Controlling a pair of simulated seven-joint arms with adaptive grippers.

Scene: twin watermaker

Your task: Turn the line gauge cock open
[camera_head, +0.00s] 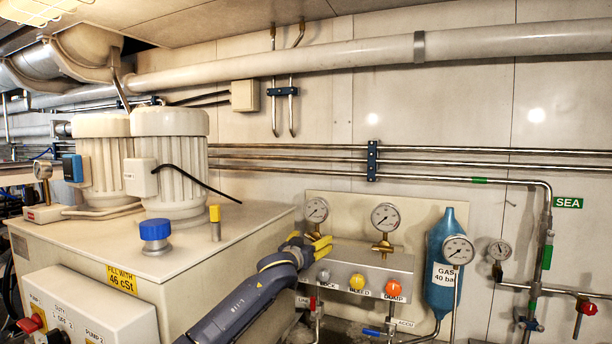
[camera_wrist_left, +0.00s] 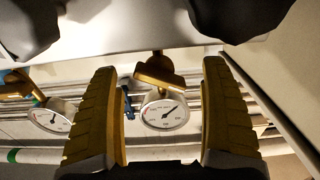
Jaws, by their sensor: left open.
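The line gauge (camera_head: 316,210) is a round white dial at the left of the metal valve block (camera_head: 350,262). In the left wrist view, which looks upside down, its dial (camera_wrist_left: 165,113) and the brass cock handle (camera_wrist_left: 160,77) appear between my yellow fingers. The handle lies roughly crosswise, slightly tilted, at the gauge stem. My left gripper (camera_head: 312,243) is open at the cock, with a gap visible on both sides of the handle. In the head view the fingers hide this cock. My right gripper is not in view.
A second gauge (camera_head: 385,217) on a brass cock stands to the right. Grey, orange and red knobs sit on the block's front. A blue gas bottle (camera_head: 446,262) stands beside it. A cream cabinet (camera_head: 170,250) with two motors fills the left.

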